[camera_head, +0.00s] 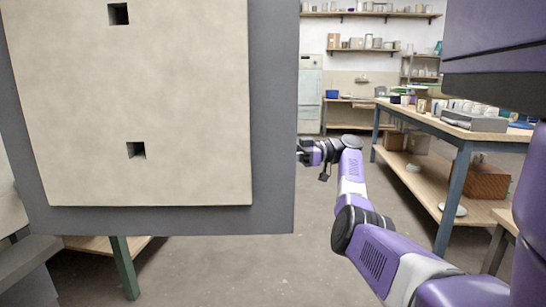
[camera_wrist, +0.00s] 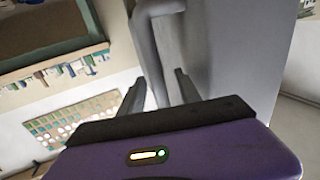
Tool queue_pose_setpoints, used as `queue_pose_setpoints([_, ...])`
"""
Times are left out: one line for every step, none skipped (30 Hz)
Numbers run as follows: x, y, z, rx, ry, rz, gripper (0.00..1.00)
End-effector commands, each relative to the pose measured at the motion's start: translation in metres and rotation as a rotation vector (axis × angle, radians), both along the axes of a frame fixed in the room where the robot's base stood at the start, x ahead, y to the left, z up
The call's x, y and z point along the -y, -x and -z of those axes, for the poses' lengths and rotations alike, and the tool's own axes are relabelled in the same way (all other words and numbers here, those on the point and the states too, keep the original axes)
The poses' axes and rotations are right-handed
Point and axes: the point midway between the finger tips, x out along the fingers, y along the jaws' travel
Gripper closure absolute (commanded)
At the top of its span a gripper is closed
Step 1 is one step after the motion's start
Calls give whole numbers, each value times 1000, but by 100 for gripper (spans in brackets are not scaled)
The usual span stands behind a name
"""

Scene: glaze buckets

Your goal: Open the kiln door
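The kiln door (camera_head: 270,120) fills the left of the head view, a grey slab with a cream inner panel (camera_head: 140,90) facing me. It stands swung open. Its grey outer side (camera_wrist: 235,45) and a grey bar handle (camera_wrist: 150,55) show in the wrist view. My gripper (camera_head: 304,151) is at the door's right edge in the head view, its tips partly hidden by the door. In the wrist view my gripper (camera_wrist: 160,90) has its fingers apart, one on each side of the handle bar, with gaps visible. Whether either finger touches the bar is unclear.
A long workbench (camera_head: 450,130) with pots and boxes runs along the right, beyond my arm. Shelves (camera_head: 365,50) and a pale cabinet (camera_head: 310,90) stand at the back. Floor (camera_head: 270,265) is clear between the door and the workbench. A green-legged table (camera_head: 124,268) is below the door.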

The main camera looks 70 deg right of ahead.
Motion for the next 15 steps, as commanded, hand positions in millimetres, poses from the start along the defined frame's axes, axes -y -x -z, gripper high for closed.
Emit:
queue_pose_setpoints([1,1,-1,1,1,1,60])
queue_pose_setpoints([1,1,-1,1,0,1,60])
queue_pose_setpoints([2,3,-1,1,0,2,60])
queue_pose_setpoints([3,5,-2,1,-1,2,60])
queue_pose_setpoints([5,7,-2,1,-1,2,60])
queue_pose_setpoints([8,11,-3,0,-1,3,60])
queue_pose_setpoints([10,14,-3,0,-1,3,60])
queue_pose_setpoints([13,19,-3,0,-1,3,60])
queue_pose_setpoints([17,25,-3,-2,-3,4,60])
queue_pose_setpoints([19,28,-3,-2,-1,2,60])
queue_pose_setpoints([21,31,-3,-2,0,1,60])
queue_pose_setpoints([25,37,-3,-2,-1,2,60])
queue_pose_setpoints([27,40,-2,-3,-1,1,60])
queue_pose_setpoints([30,45,-2,-3,-3,3,60])
queue_pose_setpoints([31,47,-2,-2,-1,0,60])
